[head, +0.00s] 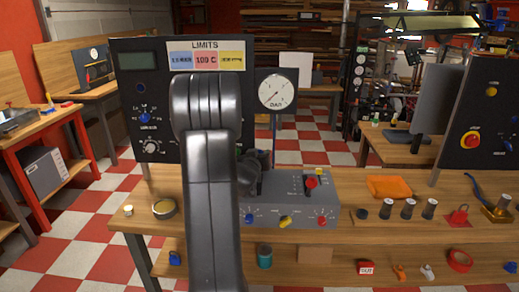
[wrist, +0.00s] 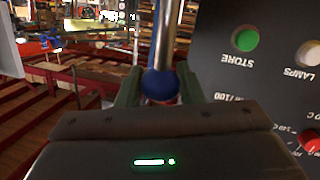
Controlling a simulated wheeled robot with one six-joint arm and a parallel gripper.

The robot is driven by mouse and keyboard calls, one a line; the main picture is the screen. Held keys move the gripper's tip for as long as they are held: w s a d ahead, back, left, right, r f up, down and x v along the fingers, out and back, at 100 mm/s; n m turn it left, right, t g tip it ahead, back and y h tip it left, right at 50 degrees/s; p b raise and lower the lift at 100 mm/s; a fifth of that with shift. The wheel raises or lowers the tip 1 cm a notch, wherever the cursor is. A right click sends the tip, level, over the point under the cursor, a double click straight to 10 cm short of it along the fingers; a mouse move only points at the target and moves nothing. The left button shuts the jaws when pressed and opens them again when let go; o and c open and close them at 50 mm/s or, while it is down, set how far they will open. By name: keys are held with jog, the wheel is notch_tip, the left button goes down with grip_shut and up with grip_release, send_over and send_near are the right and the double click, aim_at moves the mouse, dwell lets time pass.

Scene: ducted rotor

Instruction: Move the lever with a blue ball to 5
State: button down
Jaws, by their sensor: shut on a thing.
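The blue ball (wrist: 158,82) shows in the wrist view between the two dark green fingers of my gripper (wrist: 161,90), which is shut on it. The lever's metal rod (wrist: 168,38) runs from the ball up to the top edge of that picture. In the head view my own arm covers the lever, the ball and the fingers. No scale or number 5 for the lever can be made out, so its setting cannot be told.
A dark panel (wrist: 235,75) with a green button (wrist: 244,40) is close on the right in the wrist view. A grey control box (head: 290,205) with coloured knobs stands on the wooden bench (head: 350,240). A dial gauge (head: 277,92) and an orange tray (head: 389,187) are right of my arm.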

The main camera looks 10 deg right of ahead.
jog(key=shift+w+d+g+y+p, duration=0.25)
jog(key=shift+w+p, duration=0.4)
jog(key=shift+p, duration=0.65)
jog(key=shift+w+d+g+y+p, duration=0.15)
jog(key=shift+w+g+p, duration=0.35)
jog(key=shift+p, duration=0.75)
jog(key=shift+w+d+f, duration=0.15)
jog(key=shift+w+f, duration=0.2)
jog(key=shift+w, duration=0.3)
jog(key=shift+w+d+f, duration=0.15)
jog(key=shift+w+f, duration=0.15)
jog(key=shift+w, duration=0.3)
jog(key=c, duration=1)
grip_release()
jog(key=shift+s+a, duration=0.1)
jog(key=v, duration=0.4)
jog(key=b+v, duration=0.1)
jog(key=v, duration=0.4)
jog(key=b+v, duration=0.1)
jog(key=v, duration=0.3)
jog(key=shift+s+a+f, duration=0.15)
jog(key=shift+s, duration=0.2)
jog(key=shift+c, duration=0.5)
